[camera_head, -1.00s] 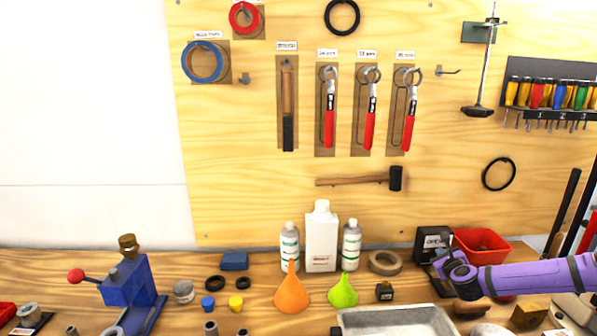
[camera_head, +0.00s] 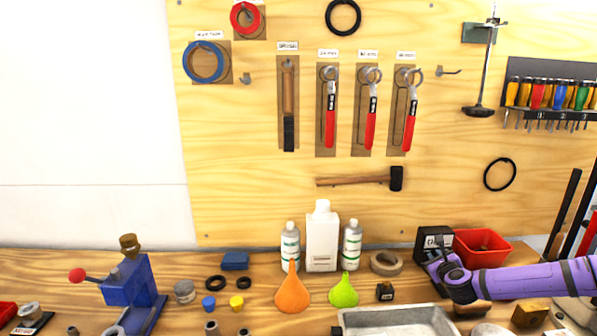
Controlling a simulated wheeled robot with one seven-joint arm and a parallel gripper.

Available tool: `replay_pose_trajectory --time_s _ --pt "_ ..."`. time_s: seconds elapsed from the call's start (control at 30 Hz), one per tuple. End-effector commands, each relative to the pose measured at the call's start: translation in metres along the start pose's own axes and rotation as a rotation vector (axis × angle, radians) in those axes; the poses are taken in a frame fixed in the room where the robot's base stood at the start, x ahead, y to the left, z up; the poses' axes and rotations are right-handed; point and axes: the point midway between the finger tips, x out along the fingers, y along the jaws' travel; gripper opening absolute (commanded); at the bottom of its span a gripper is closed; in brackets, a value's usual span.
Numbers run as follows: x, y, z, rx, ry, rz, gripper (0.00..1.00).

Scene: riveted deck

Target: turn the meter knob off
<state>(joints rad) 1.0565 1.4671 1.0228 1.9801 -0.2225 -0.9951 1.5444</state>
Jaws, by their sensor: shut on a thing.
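The meter (camera_head: 433,241) is a small black box with a pale display, standing at the back right of the workbench beside a red bin. My gripper (camera_head: 439,268) is at the end of my purple arm, which reaches in from the right edge. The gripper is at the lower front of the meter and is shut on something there. The knob itself is hidden behind the gripper, so its setting cannot be read. The fingers are small and dark in this view.
A red bin (camera_head: 482,246) stands right of the meter, behind my arm. A tape roll (camera_head: 386,263) lies to its left. A grey metal tray (camera_head: 398,321) is in front. White bottles (camera_head: 322,240) and funnels (camera_head: 292,292) stand further left.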

Motion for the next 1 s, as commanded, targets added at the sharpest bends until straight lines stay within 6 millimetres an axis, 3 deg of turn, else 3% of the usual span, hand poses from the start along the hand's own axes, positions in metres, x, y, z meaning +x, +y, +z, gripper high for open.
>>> replay_pose_trajectory --time_s 0.47,1.0 --pt "0.001 0.005 0.013 -0.001 -0.011 0.006 0.0" --pt "-0.052 0.003 -0.004 -0.002 -0.004 0.003 0.0"
